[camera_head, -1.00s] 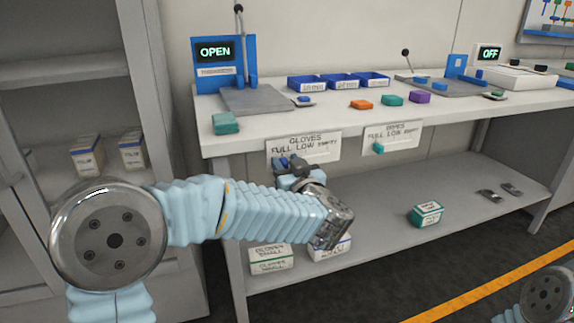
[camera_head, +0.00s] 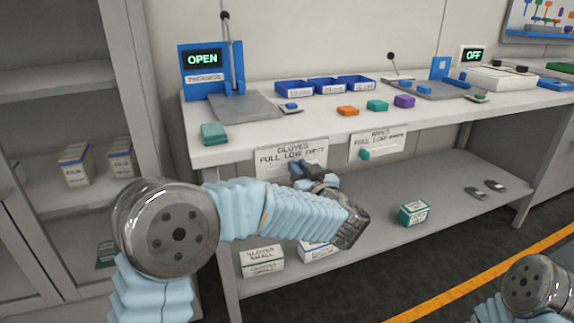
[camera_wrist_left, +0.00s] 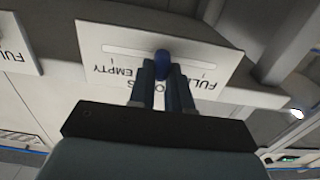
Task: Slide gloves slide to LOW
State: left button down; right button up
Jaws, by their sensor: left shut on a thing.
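The gloves slide plate (camera_head: 290,154) hangs under the front edge of the bench, marked FULL, LOW and EMPTY. In the left wrist view the same plate (camera_wrist_left: 130,35) appears upside down, with its slot running across it. The blue slide knob (camera_wrist_left: 162,60) stands near the middle of the slot, between the FULL and EMPTY ends. My left gripper (camera_head: 299,171) is at the plate. The left wrist view shows its fingers (camera_wrist_left: 163,78) shut on the knob, hiding the LOW lettering. My right gripper is out of view.
The wipes slide plate (camera_head: 378,146) with a teal knob (camera_head: 364,155) hangs to the right. Glove boxes (camera_head: 262,260) and a teal-white box (camera_head: 414,212) sit on the lower shelf (camera_head: 375,215). Blue trays (camera_head: 326,87) stand on the bench. A cabinet (camera_head: 75,100) stands at left.

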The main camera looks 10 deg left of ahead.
pick_arm(q)
jog(key=c, duration=1)
grip_release()
jog(key=shift+c, duration=0.2)
jog(key=b+v, duration=0.1)
jog(key=v, duration=1.2)
jog(key=shift+s+d, duration=0.25)
jog(key=shift+s, duration=0.1)
